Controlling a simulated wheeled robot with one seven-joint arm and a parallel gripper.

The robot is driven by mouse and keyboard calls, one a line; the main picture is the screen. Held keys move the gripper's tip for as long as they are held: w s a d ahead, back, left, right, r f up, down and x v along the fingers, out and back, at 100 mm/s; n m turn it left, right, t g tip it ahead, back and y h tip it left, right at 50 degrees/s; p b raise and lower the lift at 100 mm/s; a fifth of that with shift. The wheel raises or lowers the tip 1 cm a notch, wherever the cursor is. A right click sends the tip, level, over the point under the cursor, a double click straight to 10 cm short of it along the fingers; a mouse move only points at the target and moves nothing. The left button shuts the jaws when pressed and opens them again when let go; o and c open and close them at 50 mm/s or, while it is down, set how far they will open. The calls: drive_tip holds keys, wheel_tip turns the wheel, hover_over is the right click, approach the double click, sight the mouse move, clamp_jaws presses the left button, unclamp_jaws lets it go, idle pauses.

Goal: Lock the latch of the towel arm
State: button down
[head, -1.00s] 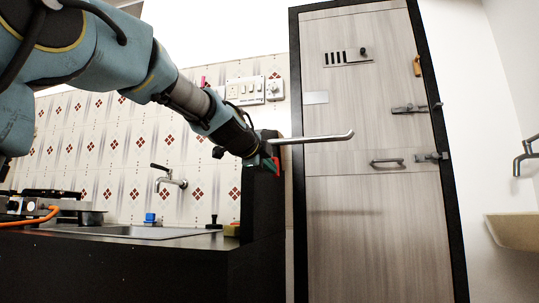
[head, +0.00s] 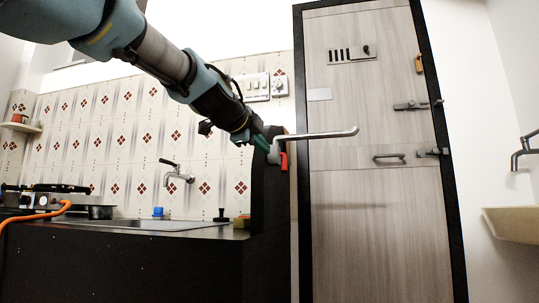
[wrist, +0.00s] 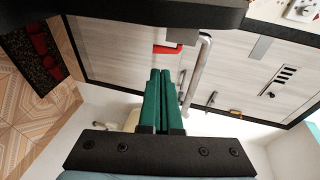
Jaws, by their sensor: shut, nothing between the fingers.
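The towel arm (head: 320,134) is a silver rod with a bent-up tip. It sticks out to the right from a bracket on the black panel's upper edge. Its red latch (head: 284,161) hangs below the bracket. In the wrist view the towel arm (wrist: 197,72) runs just right of my fingers, and the red latch (wrist: 167,49) shows beyond the fingertips. My gripper (head: 263,143) is shut and empty, its green fingers pressed together beside the bracket, left of the latch. The green fingers also show in the wrist view (wrist: 160,73). Contact with the bracket cannot be told.
The black panel (head: 268,205) stands upright at the counter's right end. A wooden door (head: 375,235) with bolts and a handle is behind the towel arm. A sink (head: 150,225), tap (head: 178,175) and stove (head: 50,195) are left. A basin (head: 515,228) is at far right.

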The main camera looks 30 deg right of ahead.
drive_tip(key=v, duration=0.3)
drive_tip(key=shift+s+a, duration=0.1)
idle(0.5)
